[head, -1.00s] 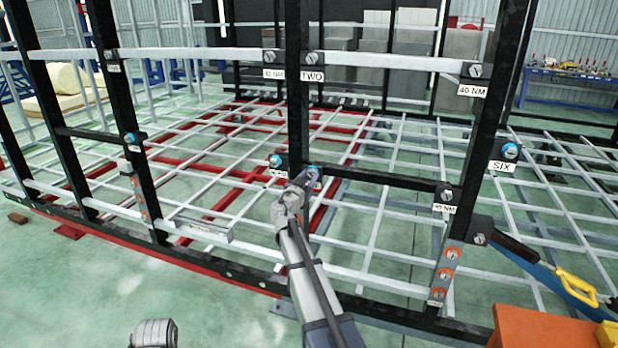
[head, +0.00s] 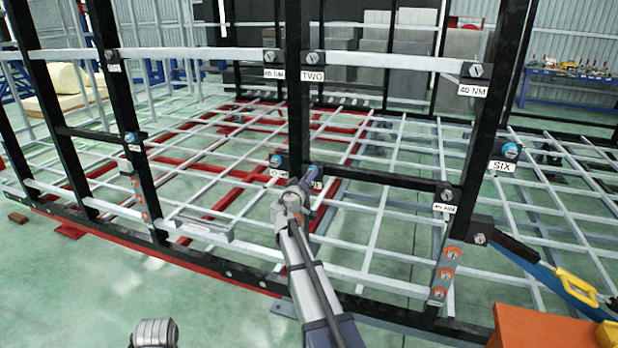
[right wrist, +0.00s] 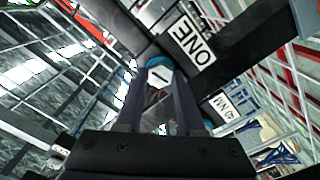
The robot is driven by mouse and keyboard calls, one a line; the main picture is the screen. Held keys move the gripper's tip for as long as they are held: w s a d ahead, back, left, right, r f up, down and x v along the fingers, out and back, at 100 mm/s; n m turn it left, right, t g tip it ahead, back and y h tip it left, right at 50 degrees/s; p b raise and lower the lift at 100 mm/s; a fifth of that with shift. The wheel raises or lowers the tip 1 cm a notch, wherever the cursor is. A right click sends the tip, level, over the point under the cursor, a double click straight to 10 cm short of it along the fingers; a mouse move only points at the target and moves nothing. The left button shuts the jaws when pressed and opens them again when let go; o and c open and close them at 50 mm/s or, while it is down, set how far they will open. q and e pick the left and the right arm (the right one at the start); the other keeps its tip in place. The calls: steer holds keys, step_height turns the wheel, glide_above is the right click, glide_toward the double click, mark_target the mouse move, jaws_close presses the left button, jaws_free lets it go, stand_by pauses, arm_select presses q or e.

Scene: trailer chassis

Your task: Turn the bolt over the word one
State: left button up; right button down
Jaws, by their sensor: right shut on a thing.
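In the right wrist view a bolt head (right wrist: 158,72) with a blue ring and a slot sits on a dark beam, right beside a white label reading ONE (right wrist: 194,42). My right gripper (right wrist: 160,80) is shut on this bolt head, one finger on each side. In the head view my right gripper (head: 312,173) reaches the middle dark upright of the frame and hides the bolt there. Its label is mostly covered in that view.
Another blue-ringed bolt (head: 276,161) sits just left of the upright. A bolt labelled TWO (head: 316,58) is above, and one labelled SIX (head: 510,151) at right. A dark crossbar (head: 385,178) runs right of my gripper. An orange box (head: 540,328) stands at the lower right.

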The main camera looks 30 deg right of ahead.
steer(key=n, duration=2.5)
steer(key=shift+w+d, duration=0.1)
steer(key=shift+d, duration=0.05)
steer(key=shift+n, duration=0.3)
steer(key=c, duration=0.5)
jaws_free()
steer(key=shift+f, duration=0.1)
